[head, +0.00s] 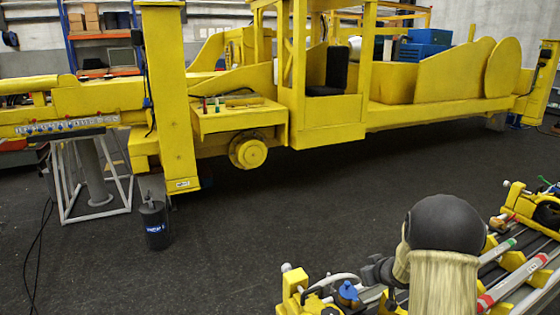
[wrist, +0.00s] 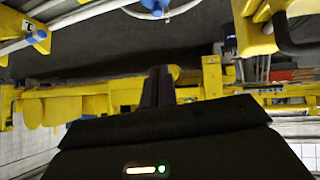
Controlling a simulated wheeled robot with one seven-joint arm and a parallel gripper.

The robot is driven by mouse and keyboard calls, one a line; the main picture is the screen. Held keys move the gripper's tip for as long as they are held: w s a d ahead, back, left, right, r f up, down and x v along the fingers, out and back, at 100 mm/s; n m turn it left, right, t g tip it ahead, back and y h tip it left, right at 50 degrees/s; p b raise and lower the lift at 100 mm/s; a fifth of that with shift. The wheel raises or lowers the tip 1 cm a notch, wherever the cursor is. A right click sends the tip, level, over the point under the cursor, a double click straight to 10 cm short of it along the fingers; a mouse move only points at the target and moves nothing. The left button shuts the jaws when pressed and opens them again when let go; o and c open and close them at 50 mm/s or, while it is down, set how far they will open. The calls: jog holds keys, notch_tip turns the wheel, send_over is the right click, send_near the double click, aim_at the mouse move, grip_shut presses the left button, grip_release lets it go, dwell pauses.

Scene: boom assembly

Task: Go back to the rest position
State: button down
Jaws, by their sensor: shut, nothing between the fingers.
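My gripper (wrist: 159,88) shows in the wrist view as two dark fingers side by side, shut with nothing between them. In the head view my gripper (head: 374,271) is a dark shape at the lower right, just left of my arm's rounded dark joint. It appears above or beside the rack of tubes and yellow holders; the exact gap cannot be told. My arm hides part of that rack.
The rack (head: 515,265) fills the lower right. A large yellow machine (head: 330,100) spans the back. A dark canister (head: 155,222) stands on the floor at left, near a white frame stand (head: 95,180). The dark floor (head: 270,225) between is clear.

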jog(key=s+a+r+m+g, duration=0.1)
jog(key=s+a, duration=0.3)
jog(key=s, duration=0.5)
jog(key=s+a+r+m+g+h, duration=0.1)
jog(key=s+a, duration=0.4)
jog(key=s, duration=0.5)
jog(key=s+a+r+m+g+b, duration=0.1)
jog(key=s+a+g, duration=0.3)
jog(key=s, duration=0.6)
jog(key=shift+a+r+m+g, duration=0.3)
jog(key=shift+r, duration=0.4)
jog(key=shift+a, duration=0.1)
